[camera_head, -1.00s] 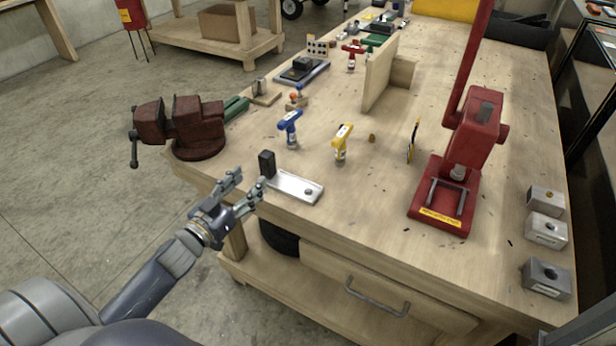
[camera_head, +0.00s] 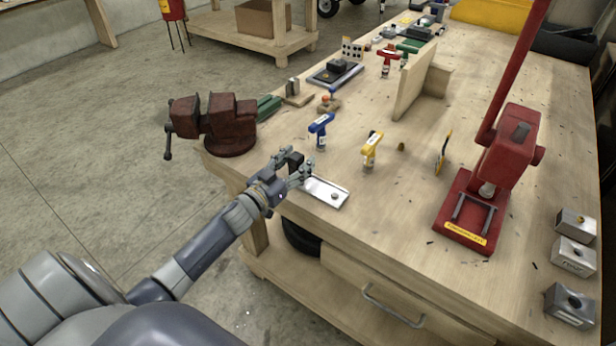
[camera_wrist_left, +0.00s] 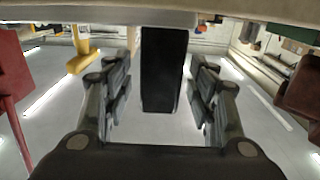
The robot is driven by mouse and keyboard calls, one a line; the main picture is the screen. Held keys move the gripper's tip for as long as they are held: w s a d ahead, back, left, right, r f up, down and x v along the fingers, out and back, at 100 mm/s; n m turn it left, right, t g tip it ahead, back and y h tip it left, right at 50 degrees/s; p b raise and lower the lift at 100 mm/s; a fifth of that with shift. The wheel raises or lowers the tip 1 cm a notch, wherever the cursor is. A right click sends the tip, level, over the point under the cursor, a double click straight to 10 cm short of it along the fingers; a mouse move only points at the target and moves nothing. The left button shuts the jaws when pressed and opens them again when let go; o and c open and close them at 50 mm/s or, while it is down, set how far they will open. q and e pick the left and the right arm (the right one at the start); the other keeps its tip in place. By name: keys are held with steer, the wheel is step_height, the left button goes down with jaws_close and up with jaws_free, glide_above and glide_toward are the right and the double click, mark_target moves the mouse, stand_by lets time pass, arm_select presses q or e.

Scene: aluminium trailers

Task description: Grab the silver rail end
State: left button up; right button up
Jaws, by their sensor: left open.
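The silver rail (camera_head: 328,193) lies flat on the near left corner of the workbench, with a small knob toward its right end. A black block (camera_head: 295,158) stands at its left end, partly hidden by my left gripper (camera_head: 293,164). My left gripper is open, with its fingers on either side of the block. In the left wrist view the black block (camera_wrist_left: 163,70) stands upright between the two open fingers, with a gap visible on both sides. The right gripper is not in view.
A dark red vise (camera_head: 230,125) sits on the bench edge to the left. Blue (camera_head: 320,130) and yellow (camera_head: 371,150) T-handled tools stand just behind the rail. A red press (camera_head: 485,185) stands to the right. The bench between the rail and press is mostly clear.

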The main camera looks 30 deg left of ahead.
arm_select(q)
jaws_close()
steer(key=shift+r, duration=0.1)
steer(key=shift+r, duration=0.1)
